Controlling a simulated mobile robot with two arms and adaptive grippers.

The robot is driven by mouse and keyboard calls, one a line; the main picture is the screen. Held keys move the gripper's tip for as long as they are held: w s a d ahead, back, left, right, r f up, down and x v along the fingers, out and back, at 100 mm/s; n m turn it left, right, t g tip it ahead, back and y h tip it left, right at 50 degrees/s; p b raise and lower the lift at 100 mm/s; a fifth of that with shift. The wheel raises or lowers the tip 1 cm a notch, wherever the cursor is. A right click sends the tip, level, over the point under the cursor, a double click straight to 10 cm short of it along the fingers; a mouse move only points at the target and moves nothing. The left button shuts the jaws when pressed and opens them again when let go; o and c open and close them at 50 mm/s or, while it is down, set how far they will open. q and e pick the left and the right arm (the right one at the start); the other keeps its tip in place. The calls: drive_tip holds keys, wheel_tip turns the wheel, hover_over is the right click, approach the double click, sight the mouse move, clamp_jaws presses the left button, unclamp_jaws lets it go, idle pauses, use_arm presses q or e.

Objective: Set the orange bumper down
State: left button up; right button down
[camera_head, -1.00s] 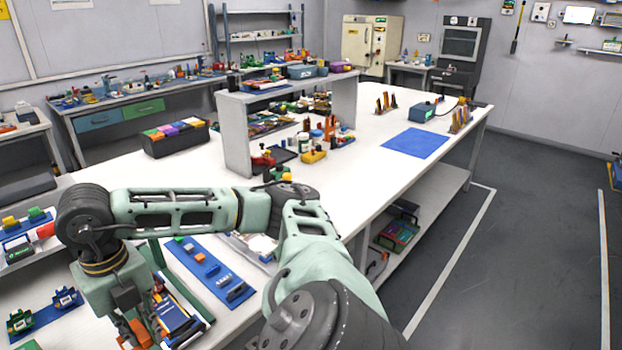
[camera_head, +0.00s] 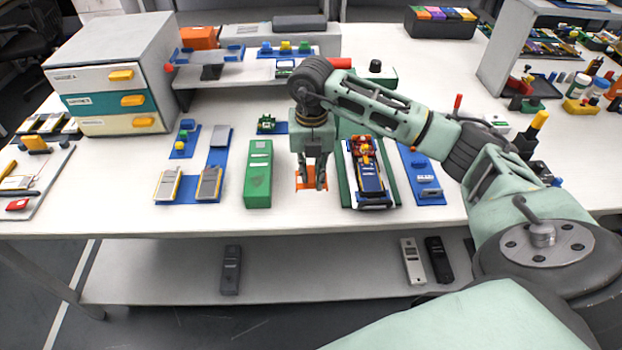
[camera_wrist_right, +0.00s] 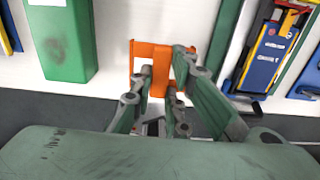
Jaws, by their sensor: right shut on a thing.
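The orange bumper (camera_head: 311,178) is between the fingers of my right gripper (camera_head: 312,184), which is shut on it near the front edge of the white bench. In the right wrist view the bumper (camera_wrist_right: 160,68) shows as an orange H-like piece between the fingertips of my right gripper (camera_wrist_right: 160,92). I cannot tell whether it touches the bench top. A green box (camera_head: 258,174) stands to its left. A blue and red device on a green mat (camera_head: 347,190) lies to its right. My left gripper is not in view.
A drawer cabinet (camera_head: 120,95) stands at the left. Blue trays with small cells (camera_head: 205,165) lie left of the green box, and another blue tray (camera_head: 428,198) lies right of the device. The bench's front edge (camera_head: 100,232) is close. A lower shelf (camera_head: 180,280) runs below.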

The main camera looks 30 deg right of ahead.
sight(310, 174)
drive_tip(key=shift+w+f, duration=0.15)
wheel_tip(310, 174, down, 4)
drive_tip(key=shift+r+p, duration=0.1)
drive_tip(key=shift+p, duration=0.35)
drive_tip(key=shift+f, duration=0.25)
drive_tip(key=c, duration=1.7)
unclamp_jaws()
drive_tip(key=shift+r, duration=0.3)
wheel_tip(310, 174, up, 12)
drive_tip(key=shift+f+b, duration=0.1)
drive_tip(key=shift+b, duration=0.85)
